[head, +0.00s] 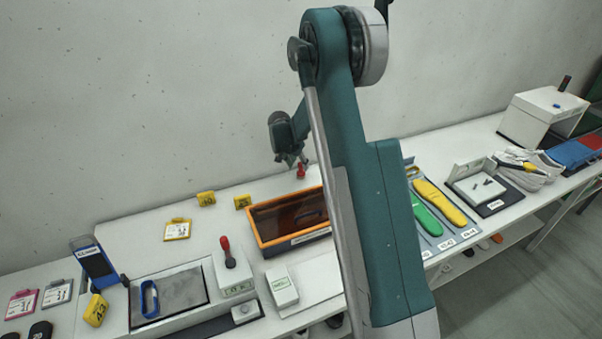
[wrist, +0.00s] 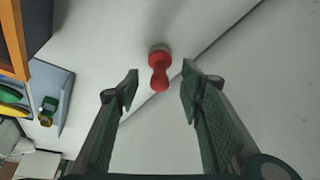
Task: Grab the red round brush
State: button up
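The red round brush (wrist: 159,72) shows in the wrist view, with a red knobbed handle toward me and a greyish round base on the white table. My gripper (wrist: 160,88) is open, and the handle's near end appears between its two fingertips, with gaps on both sides. No contact shows. In the head view the red brush (head: 301,172) is small, at the back of the table near the wall. My gripper (head: 297,160) hangs just above it there. Its fingers are too small to make out clearly in that view.
An orange-rimmed dark bin (head: 262,243) stands in front of the brush. Green (head: 426,216) and yellow (head: 440,200) insoles lie on a grey board to the right. Yellow tags (head: 243,202) stand to the left. The wall runs close behind the brush.

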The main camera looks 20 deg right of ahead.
aim_at(301, 171)
jog(key=shift+f, duration=0.1)
jog(key=shift+x, duration=2.5)
jog(key=c, duration=0.8)
